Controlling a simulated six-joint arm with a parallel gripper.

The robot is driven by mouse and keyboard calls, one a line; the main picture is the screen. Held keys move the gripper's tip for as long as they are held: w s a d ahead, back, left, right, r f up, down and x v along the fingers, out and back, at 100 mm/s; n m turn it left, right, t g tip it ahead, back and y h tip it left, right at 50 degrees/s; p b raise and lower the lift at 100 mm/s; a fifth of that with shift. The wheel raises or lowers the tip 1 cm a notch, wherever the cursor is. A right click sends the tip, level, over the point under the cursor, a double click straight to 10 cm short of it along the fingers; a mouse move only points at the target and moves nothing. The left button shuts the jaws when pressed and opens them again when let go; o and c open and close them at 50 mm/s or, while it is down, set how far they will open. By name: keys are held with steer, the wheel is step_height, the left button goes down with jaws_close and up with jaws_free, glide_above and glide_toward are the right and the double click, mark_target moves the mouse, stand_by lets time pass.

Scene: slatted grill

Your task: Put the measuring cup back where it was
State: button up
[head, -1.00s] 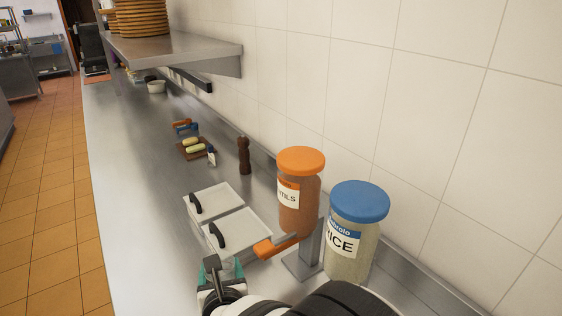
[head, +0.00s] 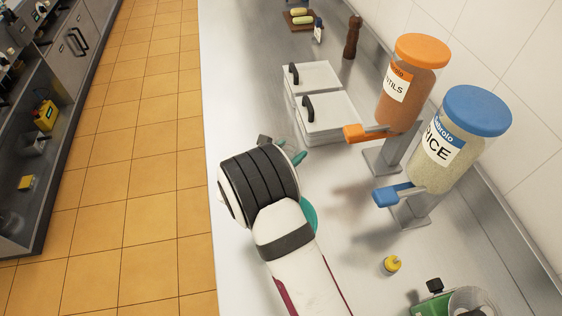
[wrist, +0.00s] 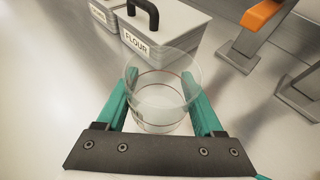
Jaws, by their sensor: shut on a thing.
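The measuring cup (wrist: 158,112) is a clear, see-through cup with thin reddish lines, upright between my fingers in the wrist view. My gripper (wrist: 161,88) has teal fingers, one on each side of the cup, and is shut on it. In the head view my gripper (head: 290,151) is mostly hidden behind my arm, and I cannot make out the cup there. It is in front of the white FLOUR box (wrist: 165,35). I cannot tell whether the cup's base touches the counter.
White lidded boxes (head: 325,115) stand ahead. To the right are the orange-lidded dispenser (head: 405,85) and the blue-lidded RICE dispenser (head: 458,140). A small yellow item (head: 392,265), a green device (head: 435,302) and a teal rim (head: 309,214) beside my arm are nearer. Some steel counter (head: 350,235) is bare.

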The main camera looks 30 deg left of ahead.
steer(key=shift+s+a+f, duration=0.25)
steer(key=shift+a+f, duration=0.65)
steer(key=shift+a, duration=0.1)
steer(key=shift+f, duration=1.75)
steer(key=shift+f, duration=0.1)
steer(key=o, duration=1.6)
steer(key=shift+c, duration=0.2)
steer(key=v, duration=1.2)
steer(key=shift+r, duration=0.2)
